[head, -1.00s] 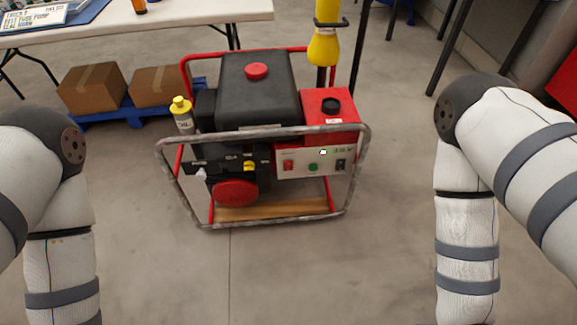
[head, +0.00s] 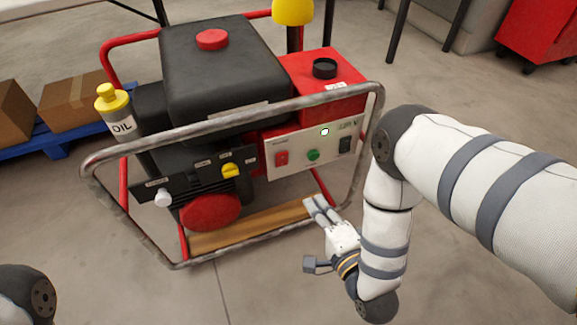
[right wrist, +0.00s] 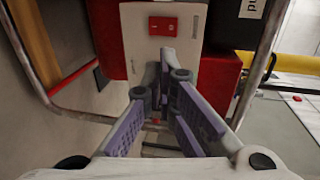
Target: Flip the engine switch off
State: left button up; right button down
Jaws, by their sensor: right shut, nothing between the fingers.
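The generator's white control panel (head: 298,150) faces me and carries a red rocker switch (head: 281,158), a green button (head: 313,155) and a black switch (head: 345,145). The small labels are too blurred to read. My right gripper (head: 316,205) is shut and empty, low in front of the frame and below the panel. In the right wrist view the shut fingertips (right wrist: 166,62) lie in front of the white panel (right wrist: 130,40). A red rocker switch (right wrist: 163,26) shows just beyond them, apart from them. Which way it is tipped I cannot tell. My left gripper is not in view.
A grey tubular frame (head: 100,165) surrounds the generator, its top bar running just above the panel. A yellow knob (head: 231,171) and a white knob (head: 163,198) sit on the left front. An oil bottle (head: 122,127) stands at left. Open floor (head: 250,290) lies in front.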

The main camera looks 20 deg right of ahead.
aim_at(287, 158)
jog(key=w+b, duration=0.1)
jog(key=w, duration=0.3)
jog(key=w+f+b, duration=0.1)
jog(key=w, duration=0.3)
jog(key=w+b, duration=0.1)
jog(key=w, duration=0.4)
jog(key=shift+a+f+b, duration=0.3)
jog(key=shift+f+b, duration=0.1)
jog(key=shift+w+r, duration=0.15)
jog(key=shift+w, duration=0.25)
